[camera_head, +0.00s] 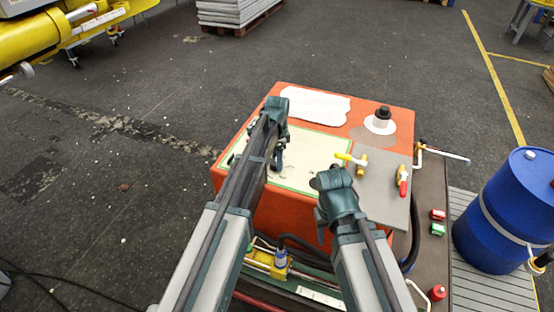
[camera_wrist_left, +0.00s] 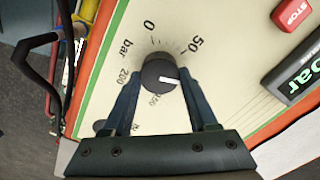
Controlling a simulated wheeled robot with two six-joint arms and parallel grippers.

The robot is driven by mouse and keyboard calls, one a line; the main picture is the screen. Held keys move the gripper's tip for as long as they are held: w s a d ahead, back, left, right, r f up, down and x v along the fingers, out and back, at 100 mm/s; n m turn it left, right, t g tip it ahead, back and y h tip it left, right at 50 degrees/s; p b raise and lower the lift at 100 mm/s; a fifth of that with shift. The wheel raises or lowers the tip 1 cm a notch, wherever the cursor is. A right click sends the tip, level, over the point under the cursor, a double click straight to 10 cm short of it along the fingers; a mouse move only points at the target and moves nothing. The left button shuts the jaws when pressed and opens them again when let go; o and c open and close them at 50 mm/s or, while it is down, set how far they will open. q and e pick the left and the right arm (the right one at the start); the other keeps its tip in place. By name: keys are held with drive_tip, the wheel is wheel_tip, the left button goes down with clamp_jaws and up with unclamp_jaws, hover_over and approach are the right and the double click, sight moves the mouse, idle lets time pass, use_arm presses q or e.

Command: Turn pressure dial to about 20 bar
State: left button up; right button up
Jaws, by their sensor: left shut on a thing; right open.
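The black round pressure dial (camera_wrist_left: 158,75) sits on a cream panel (camera_wrist_left: 110,110) in the left wrist view. Around it are printed 0 at the top, 50 at upper right, 150 below, 200 at left and "bar". My left gripper (camera_wrist_left: 162,82) is shut on the dial, one finger on each side. In the head view my left gripper (camera_head: 278,160) is over the orange console's panel, and my arm hides the dial. My right gripper (camera_head: 322,192) is open and empty at the console's front.
The orange console (camera_head: 398,125) carries a white sheet (camera_head: 316,105), a black knob (camera_head: 383,113) and a grey plate with yellow (camera_head: 351,159) and red (camera_head: 403,180) valve handles. A red STOP button (camera_wrist_left: 294,14) is near the dial. A blue barrel (camera_head: 505,215) stands right.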

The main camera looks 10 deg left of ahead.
use_arm(q)
drive_tip(key=n, duration=0.8)
drive_tip(key=shift+a+n, duration=0.1)
drive_tip(key=shift+n, duration=0.3)
drive_tip(key=n, duration=0.4)
drive_tip(key=shift+w+n, duration=0.1)
drive_tip(key=shift+n, duration=0.2)
drive_tip(key=shift+a+n, duration=0.1)
drive_tip(key=shift+n, duration=2)
drive_tip(key=o, duration=1.4)
